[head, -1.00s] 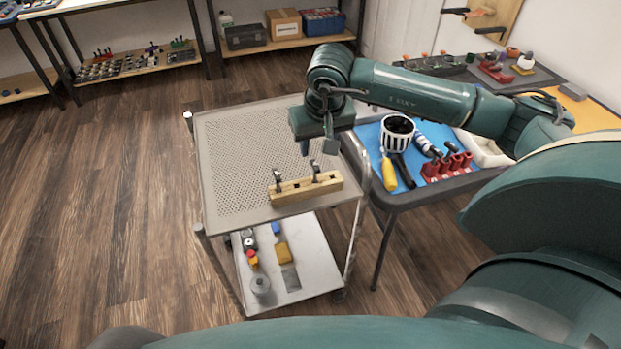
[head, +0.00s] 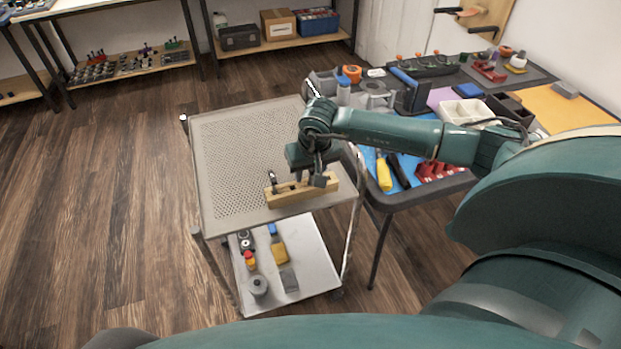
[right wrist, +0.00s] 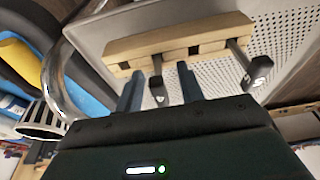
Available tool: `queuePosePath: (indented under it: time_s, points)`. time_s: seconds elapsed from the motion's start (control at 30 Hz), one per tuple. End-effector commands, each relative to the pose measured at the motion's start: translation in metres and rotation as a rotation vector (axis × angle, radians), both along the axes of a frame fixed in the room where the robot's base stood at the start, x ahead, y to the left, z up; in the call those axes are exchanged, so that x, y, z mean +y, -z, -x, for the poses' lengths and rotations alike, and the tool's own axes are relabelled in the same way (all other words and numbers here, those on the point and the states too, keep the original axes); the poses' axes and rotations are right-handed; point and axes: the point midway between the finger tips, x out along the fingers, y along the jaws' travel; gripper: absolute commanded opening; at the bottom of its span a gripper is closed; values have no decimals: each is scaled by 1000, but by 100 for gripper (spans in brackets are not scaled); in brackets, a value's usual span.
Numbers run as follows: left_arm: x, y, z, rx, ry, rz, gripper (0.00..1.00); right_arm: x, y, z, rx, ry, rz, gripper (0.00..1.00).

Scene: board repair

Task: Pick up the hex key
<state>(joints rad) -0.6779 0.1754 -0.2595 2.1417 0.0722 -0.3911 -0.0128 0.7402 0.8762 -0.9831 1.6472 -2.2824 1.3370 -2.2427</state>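A wooden block (head: 287,200) with slots stands on the perforated cart top and holds two dark hex keys upright. One hex key (head: 272,180) shows at the block's left end; the other is hidden behind my right gripper in the head view. My right gripper (head: 317,181) is over the block's right part, pointing down. In the right wrist view its two fingers (right wrist: 160,90) are open, one on each side of a hex key (right wrist: 157,88), with gaps visible. The second hex key (right wrist: 252,70), marked with a digit, stands outside the fingers. My left gripper is not in view.
The perforated cart top (head: 225,150) is clear left of the block. Its lower shelf (head: 310,275) holds small parts. A workbench to the right carries a yellow-handled tool (head: 384,175), a red rack (head: 440,168) and a white tray (head: 468,112), close beside my right arm.

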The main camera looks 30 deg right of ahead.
Motion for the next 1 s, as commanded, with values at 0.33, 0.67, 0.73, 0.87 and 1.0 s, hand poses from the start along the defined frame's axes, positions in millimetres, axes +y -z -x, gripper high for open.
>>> queuePosePath:
  time_s: [0.33, 0.67, 0.73, 0.87, 1.0]
  points:
    - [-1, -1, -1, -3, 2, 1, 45, 0, -1, 0, 0, 0, 0, 15]
    - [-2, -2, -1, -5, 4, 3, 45, 0, -1, 0, -1, 1, 0, 0]
    - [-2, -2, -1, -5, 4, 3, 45, 0, -1, 0, -1, 1, 0, 0]
    - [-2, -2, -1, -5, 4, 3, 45, 0, -2, 0, -1, 1, -1, 0]
    - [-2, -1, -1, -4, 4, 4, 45, 0, -15, -2, -5, 1, 0, 0]
